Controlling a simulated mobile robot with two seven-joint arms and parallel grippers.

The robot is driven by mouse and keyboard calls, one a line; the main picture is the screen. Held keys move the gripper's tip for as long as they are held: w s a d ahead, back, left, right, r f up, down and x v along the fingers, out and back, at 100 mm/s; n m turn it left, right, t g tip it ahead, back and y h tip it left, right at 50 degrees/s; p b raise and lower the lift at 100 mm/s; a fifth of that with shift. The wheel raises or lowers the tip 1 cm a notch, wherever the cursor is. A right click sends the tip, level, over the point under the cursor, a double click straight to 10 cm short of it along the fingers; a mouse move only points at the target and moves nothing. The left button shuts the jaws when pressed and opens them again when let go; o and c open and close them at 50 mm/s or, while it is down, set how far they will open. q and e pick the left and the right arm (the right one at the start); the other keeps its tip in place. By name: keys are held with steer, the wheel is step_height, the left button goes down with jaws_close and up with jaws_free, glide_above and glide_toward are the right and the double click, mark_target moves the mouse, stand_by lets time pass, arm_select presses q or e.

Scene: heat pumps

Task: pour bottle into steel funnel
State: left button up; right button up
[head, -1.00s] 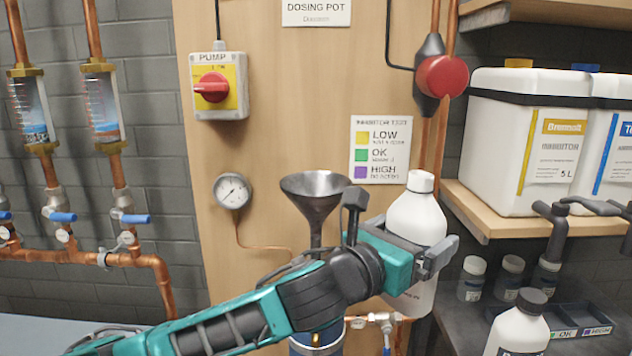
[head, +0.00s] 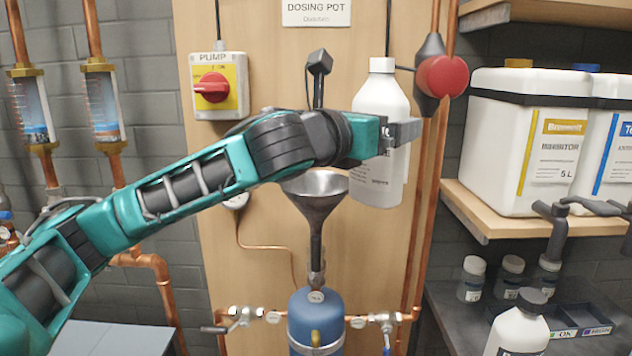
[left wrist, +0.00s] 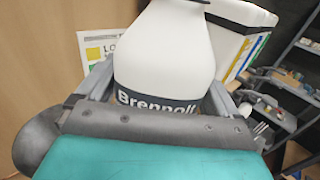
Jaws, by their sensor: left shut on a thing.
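A white bottle (head: 381,105) with a white cap is held upright by my left gripper (head: 397,134), which is shut around its middle. The bottle fills the middle of the left wrist view (left wrist: 165,55), between the two fingers, with part of a dark label showing. The steel funnel (head: 317,192) stands upright on the blue dosing pot (head: 316,312). The bottle is to the right of the funnel, with its base about level with the funnel's rim. My left arm crosses in front of the panel just above the funnel. My right gripper is not in view.
A red pump switch (head: 212,88) is on the panel at left. A red-knobbed device (head: 442,76) and copper pipes are close right of the bottle. Large inhibitor containers (head: 526,140) stand on the right shelf. Another white bottle (head: 517,330) with a dark cap stands at lower right.

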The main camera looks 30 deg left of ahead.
arm_select(q)
steer(key=shift+s+a+r, duration=0.1)
steer(key=shift+a+r, duration=0.45)
steer(key=shift+r, duration=0.15)
